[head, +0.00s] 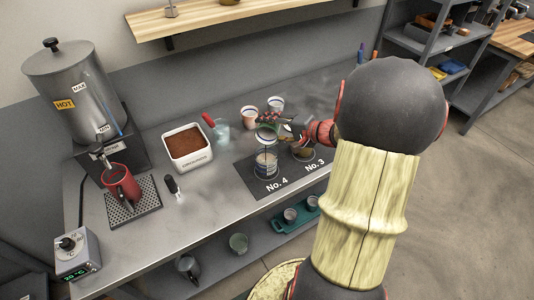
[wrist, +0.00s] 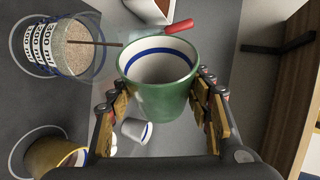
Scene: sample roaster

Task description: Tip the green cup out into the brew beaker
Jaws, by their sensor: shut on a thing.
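My gripper (wrist: 162,97) is shut on the green cup (wrist: 160,100), with a finger pad on either side. The cup's white inside and blue band show in the wrist view, and I see no contents in it. The cup (head: 266,133) is held above the counter near the No. 4 place; its exact tilt is unclear. A clear beaker with printed marks, taken as the brew beaker (head: 265,165), stands on the No. 4 mat. In the wrist view this beaker (wrist: 88,68) is left of the cup, apart from it, with grey-brown contents and a thin stick.
Pale cups (head: 249,118) (head: 276,104) stand behind. A white box of brown grounds (head: 188,160), a red-handled clear vessel (head: 221,132) and a metal urn (head: 75,90) are left.

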